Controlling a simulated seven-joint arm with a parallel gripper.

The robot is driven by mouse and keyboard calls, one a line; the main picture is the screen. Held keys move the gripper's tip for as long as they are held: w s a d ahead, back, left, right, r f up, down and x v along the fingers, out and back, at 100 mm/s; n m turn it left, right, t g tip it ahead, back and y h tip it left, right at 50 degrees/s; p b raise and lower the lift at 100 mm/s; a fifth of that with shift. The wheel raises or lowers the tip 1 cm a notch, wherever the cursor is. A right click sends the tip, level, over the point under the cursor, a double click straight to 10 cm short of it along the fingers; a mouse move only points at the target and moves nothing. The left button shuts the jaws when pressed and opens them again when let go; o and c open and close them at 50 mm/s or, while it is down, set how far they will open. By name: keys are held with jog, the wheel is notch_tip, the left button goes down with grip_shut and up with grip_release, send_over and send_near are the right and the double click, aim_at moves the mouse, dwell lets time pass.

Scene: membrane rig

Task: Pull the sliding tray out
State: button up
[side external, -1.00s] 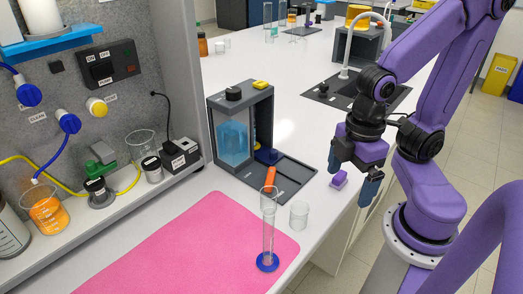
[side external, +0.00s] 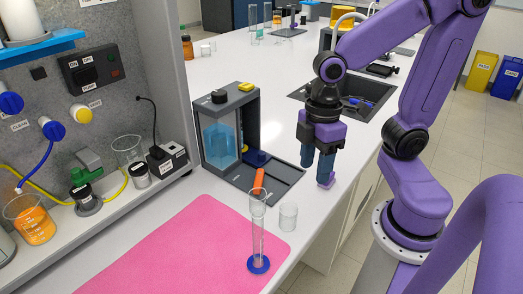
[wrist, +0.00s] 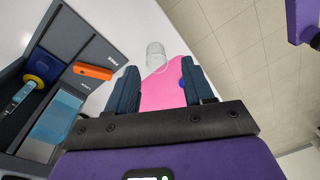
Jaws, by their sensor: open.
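The grey membrane rig (side external: 256,118) stands on the bench, with a clear blue-tinted chamber (side external: 219,143) inside its frame. An orange handle (side external: 259,180) lies low at its front, over the dark grey base (side external: 284,182); it also shows in the wrist view (wrist: 93,71). I cannot tell where the sliding tray ends and the base begins. My gripper (side external: 317,175) points down, open and empty, to the right of the handle and apart from it. In the wrist view my gripper (wrist: 158,75) has the handle outside its left finger.
A glass cylinder with a blue foot (side external: 258,264) stands on the pink mat (side external: 170,250), close in front of the handle. A small beaker (side external: 288,217) stands beside it. A sink (side external: 360,98) is behind.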

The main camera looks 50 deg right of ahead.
jog(key=w+d+r+y, duration=0.2)
jog(key=w+d, duration=0.3)
jog(key=w, duration=0.5)
jog(key=t+y, duration=0.1)
jog(key=t, duration=0.2)
send_near(263, 153)
jog(key=x, duration=0.9)
jog(key=shift+w, duration=0.15)
grip_shut()
